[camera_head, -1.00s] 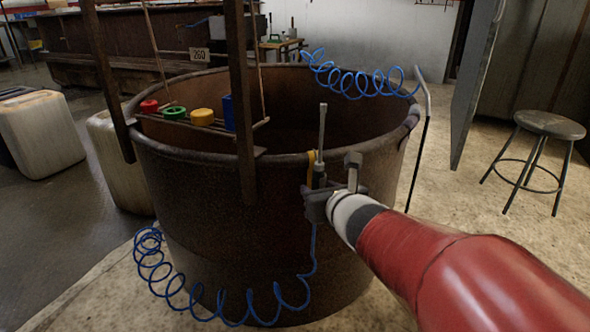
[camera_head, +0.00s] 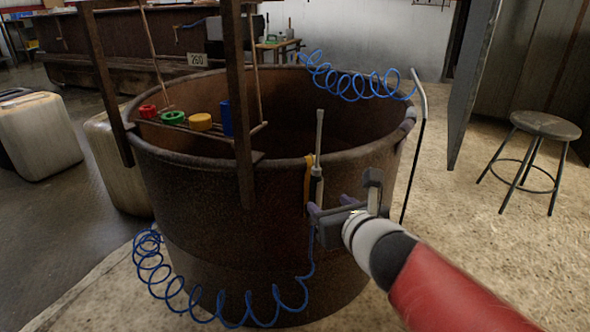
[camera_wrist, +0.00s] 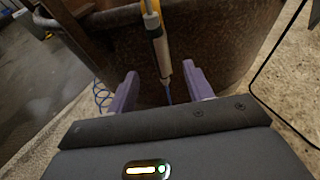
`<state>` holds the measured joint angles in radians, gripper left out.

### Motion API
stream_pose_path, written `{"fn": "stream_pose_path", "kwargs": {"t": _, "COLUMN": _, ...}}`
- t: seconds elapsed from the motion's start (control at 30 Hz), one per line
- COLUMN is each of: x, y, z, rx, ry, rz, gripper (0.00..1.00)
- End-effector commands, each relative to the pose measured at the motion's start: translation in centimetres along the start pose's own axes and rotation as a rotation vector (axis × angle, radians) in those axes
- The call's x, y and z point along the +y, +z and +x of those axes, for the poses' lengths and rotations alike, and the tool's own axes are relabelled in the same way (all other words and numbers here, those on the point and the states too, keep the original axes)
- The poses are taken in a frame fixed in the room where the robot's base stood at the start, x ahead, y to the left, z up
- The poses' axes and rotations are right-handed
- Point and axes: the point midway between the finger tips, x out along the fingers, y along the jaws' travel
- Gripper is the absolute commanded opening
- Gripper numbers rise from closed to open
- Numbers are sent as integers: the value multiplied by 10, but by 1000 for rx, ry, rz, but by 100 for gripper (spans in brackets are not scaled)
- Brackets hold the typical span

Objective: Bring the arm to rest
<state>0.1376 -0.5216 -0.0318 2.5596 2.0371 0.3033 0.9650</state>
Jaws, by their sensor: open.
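My gripper (camera_head: 312,210) is at the near right side of a big rusty round tub, low beside its rim. In the wrist view its two purple fingers (camera_wrist: 162,88) stand apart with a gap between them. In the wrist view this tool (camera_wrist: 159,45) lies ahead of the finger gap, and nothing is seen clamped. A blue coiled hose runs down from the tool.
The rusty tub (camera_head: 215,225) fills the middle. A hanging rack (camera_head: 190,130) on its left carries red, green, yellow and blue pieces. Another blue coil (camera_head: 350,82) hangs from a bent pole (camera_head: 415,150) at the right. A stool (camera_head: 545,125) stands far right; open floor lies between.

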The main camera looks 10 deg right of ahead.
Motion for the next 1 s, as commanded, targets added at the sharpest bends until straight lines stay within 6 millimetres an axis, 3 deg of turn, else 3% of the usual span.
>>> {"fn": "stream_pose_path", "kwargs": {"t": 0.17, "x": 23, "y": 5, "z": -8, "rx": -15, "ry": 93, "rz": -294, "gripper": 51}}
{"fn": "stream_pose_path", "kwargs": {"t": 0.27, "x": 48, "y": 3, "z": -17, "rx": -29, "ry": 199, "rz": -626, "gripper": 51}}
{"fn": "stream_pose_path", "kwargs": {"t": 0.4, "x": 79, "y": -14, "z": -35, "rx": -45, "ry": 368, "rz": -1141, "gripper": 51}}
{"fn": "stream_pose_path", "kwargs": {"t": 0.53, "x": 91, "y": -40, "z": -54, "rx": -47, "ry": 533, "rz": -1606, "gripper": 51}}
{"fn": "stream_pose_path", "kwargs": {"t": 0.7, "x": 83, "y": -74, "z": -80, "rx": -17, "ry": 749, "rz": -2135, "gripper": 51}}
{"fn": "stream_pose_path", "kwargs": {"t": 1.0, "x": 38, "y": -103, "z": -112, "rx": 100, "ry": 1074, "rz": -2731, "gripper": 51}}
